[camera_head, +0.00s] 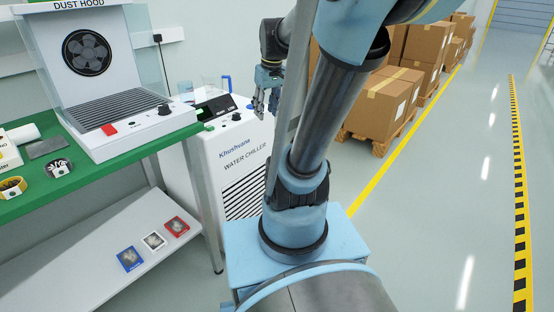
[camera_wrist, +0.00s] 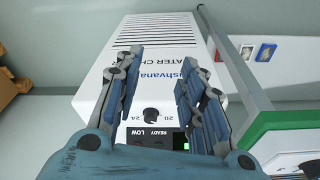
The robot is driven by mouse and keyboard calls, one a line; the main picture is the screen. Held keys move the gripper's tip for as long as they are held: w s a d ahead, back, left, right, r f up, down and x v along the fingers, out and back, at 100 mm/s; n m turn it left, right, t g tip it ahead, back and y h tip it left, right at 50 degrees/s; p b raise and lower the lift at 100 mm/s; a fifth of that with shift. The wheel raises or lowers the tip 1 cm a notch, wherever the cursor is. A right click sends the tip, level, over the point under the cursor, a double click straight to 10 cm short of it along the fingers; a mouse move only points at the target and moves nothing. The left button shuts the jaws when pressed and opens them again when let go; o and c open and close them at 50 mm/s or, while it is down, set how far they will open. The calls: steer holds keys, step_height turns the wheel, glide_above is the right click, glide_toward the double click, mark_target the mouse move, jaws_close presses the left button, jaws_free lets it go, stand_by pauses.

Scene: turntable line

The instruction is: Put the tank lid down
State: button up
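The white water chiller (camera_head: 240,150) stands on the floor right of the green bench. In the wrist view, the chiller (camera_wrist: 127,72) is seen from above its front, with a black knob (camera_wrist: 151,115) and a small READY/LOW display (camera_wrist: 150,132). A dark flat piece (camera_head: 215,106) is on its top in the head view; I cannot tell whether it is the tank lid. My gripper (camera_head: 267,106) hangs just above and right of the chiller's top. Its fingers (camera_wrist: 158,72) are apart with nothing visible between them. No lid is clearly recognisable.
A clear jug with a blue handle (camera_head: 226,82) stands behind the chiller's top. The dust hood (camera_head: 130,125) stands on the green bench (camera_head: 100,178) at left. Cardboard boxes (camera_head: 386,106) are stacked behind my arm. The floor at right is clear.

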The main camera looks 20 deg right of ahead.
steer(key=s+f+m+h, duration=0.1)
steer(key=s+f+m, duration=0.2)
steer(key=s+f, duration=0.8)
steer(key=s, duration=0.3)
steer(key=shift+s+d+f+m, duration=0.15)
steer(key=shift+s+f+m, duration=0.05)
steer(key=shift+m, duration=0.2)
steer(key=shift+w+f, duration=0.2)
steer(key=shift+w, duration=0.2)
